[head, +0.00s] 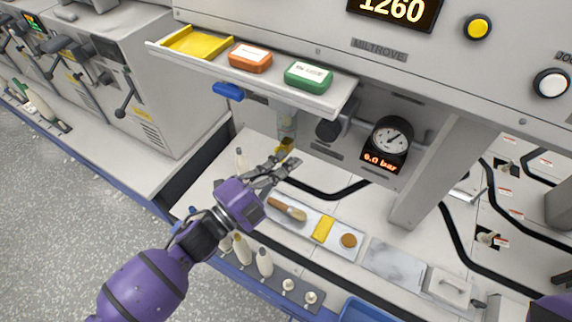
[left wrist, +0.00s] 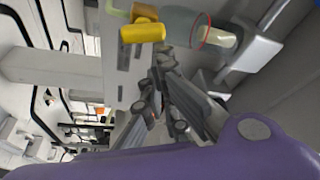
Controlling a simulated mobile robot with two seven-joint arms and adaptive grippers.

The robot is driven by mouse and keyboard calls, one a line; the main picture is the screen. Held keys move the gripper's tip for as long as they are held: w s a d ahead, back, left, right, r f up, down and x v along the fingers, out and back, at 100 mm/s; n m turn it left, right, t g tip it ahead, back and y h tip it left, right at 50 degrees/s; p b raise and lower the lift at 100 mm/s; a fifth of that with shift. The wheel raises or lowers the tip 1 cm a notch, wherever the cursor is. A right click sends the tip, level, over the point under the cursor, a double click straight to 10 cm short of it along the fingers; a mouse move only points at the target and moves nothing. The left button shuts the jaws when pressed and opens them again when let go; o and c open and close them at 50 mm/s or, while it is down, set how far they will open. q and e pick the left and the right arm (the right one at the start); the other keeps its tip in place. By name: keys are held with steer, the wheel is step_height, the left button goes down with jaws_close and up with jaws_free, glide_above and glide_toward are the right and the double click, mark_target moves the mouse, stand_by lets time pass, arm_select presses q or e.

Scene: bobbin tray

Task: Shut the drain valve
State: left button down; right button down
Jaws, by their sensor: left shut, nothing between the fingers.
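The drain valve's yellow handle (head: 287,145) sits at the bottom of a clear bowl (head: 287,124) under the machine's shelf. In the left wrist view the yellow handle (left wrist: 142,33) lies sideways beside the clear bowl (left wrist: 190,27), which has a red line around it. My left gripper (head: 283,158) is shut and empty, with its fingertips close to the handle. In the left wrist view its fingertips (left wrist: 160,55) appear just beside the handle; I cannot tell whether they touch it. My right gripper is not in view.
A shelf (head: 342,97) with a yellow tray, an orange block (head: 250,58) and a green block (head: 308,75) overhangs the handle. A pressure gauge (head: 392,136) is to the right.

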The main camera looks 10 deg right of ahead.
arm_select(q)
steer(key=shift+w+a+r+n+t+y+p, duration=0.35)
steer(key=shift+n+t, duration=0.55)
steer(key=shift+n, duration=1.75)
steer(key=shift+w+a+r+n+t+y+p, duration=0.2)
steer(key=shift+w+a+n+t+y, duration=0.45)
steer(key=shift+n, duration=1.95)
steer(key=shift+w+a+r+n+t+y+p, duration=0.25)
steer(key=shift+a+n+t, duration=0.6)
steer(key=shift+n, duration=1.8)
steer(key=shift+d+n+t+y, duration=0.2)
steer(key=shift+n+t+y, duration=0.15)
steer(key=shift+n+t, duration=0.2)
